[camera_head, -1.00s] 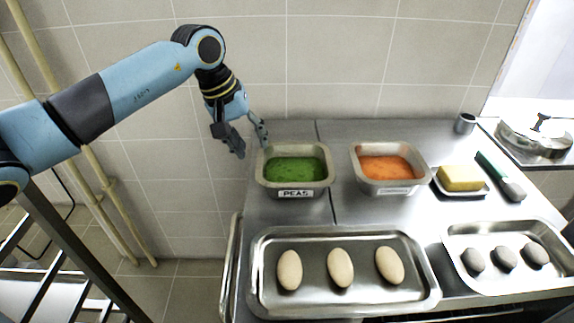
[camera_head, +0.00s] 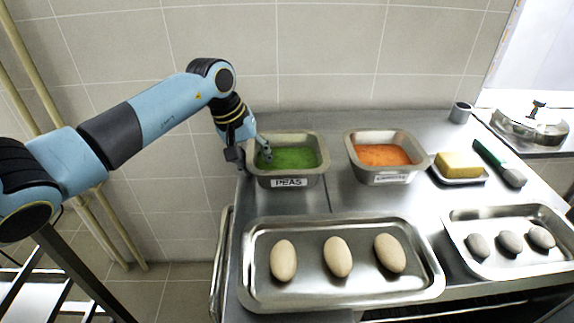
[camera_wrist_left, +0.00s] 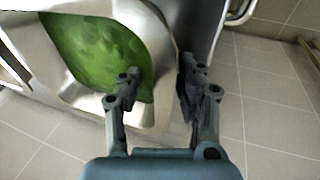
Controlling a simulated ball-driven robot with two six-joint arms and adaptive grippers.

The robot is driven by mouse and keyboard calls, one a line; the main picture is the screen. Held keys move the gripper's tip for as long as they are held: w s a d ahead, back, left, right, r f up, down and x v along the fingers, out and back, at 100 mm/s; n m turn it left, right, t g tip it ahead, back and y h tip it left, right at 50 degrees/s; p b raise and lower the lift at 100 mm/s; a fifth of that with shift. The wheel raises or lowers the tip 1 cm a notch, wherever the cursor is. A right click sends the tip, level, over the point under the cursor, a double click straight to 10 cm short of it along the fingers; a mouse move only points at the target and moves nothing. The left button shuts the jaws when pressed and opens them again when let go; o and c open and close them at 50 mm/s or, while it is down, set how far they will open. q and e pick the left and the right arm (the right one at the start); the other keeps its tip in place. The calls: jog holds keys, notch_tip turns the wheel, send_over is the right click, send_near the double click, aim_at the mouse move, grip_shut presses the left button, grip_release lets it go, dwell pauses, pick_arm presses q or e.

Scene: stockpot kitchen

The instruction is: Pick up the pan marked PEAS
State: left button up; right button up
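The pan marked PEAS (camera_head: 313,180) is a metal pan of green food with a white label on its front. It stands upright at the counter's left edge. My left gripper (camera_head: 252,157) is at the pan's left rim, one finger inside the pan and the other outside. In the left wrist view, the fingers (camera_wrist_left: 156,73) are spread with the pan's wall (camera_wrist_left: 142,114) between them. The outer finger looks clear of the wall; contact of the inner finger cannot be told. My right gripper is not in view.
A similar pan of orange food (camera_head: 352,160) stands to the right. A tray with three tan oval items (camera_head: 310,297) lies in front, and a tray of dark stones (camera_head: 470,272) at the right. Butter (camera_head: 459,164) and a green-handled tool (camera_head: 490,153) lie farther right.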

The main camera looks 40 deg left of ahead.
pick_arm(q)
grip_shut()
jog(key=shift+w+r, duration=0.1)
dwell(0.4)
